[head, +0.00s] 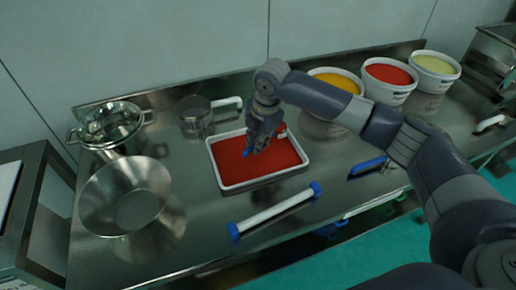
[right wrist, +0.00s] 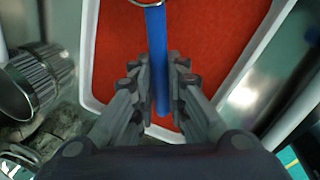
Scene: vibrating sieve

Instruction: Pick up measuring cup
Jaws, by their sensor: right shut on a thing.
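The measuring cup shows in the right wrist view as a blue handle (right wrist: 157,55) with part of a metal rim at the top edge; its bowl is mostly out of frame. My right gripper (right wrist: 162,95) is shut on the blue handle, which runs between its fingers. In the head view the right gripper (head: 252,148) is over the white tray (head: 221,184) of red powder (head: 265,168), with a bit of blue at its tip. Whether the cup touches the powder I cannot tell. My left gripper is not in view.
A steel bowl (head: 125,195), a steel pot (head: 112,125) and a metal cup (head: 194,115) stand at the left. A white bar with blue ends (head: 275,210) lies in front. A blue-handled tool (head: 368,165) lies right. Yellow (head: 340,82), red (head: 388,75) and pale (head: 436,66) tubs stand behind.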

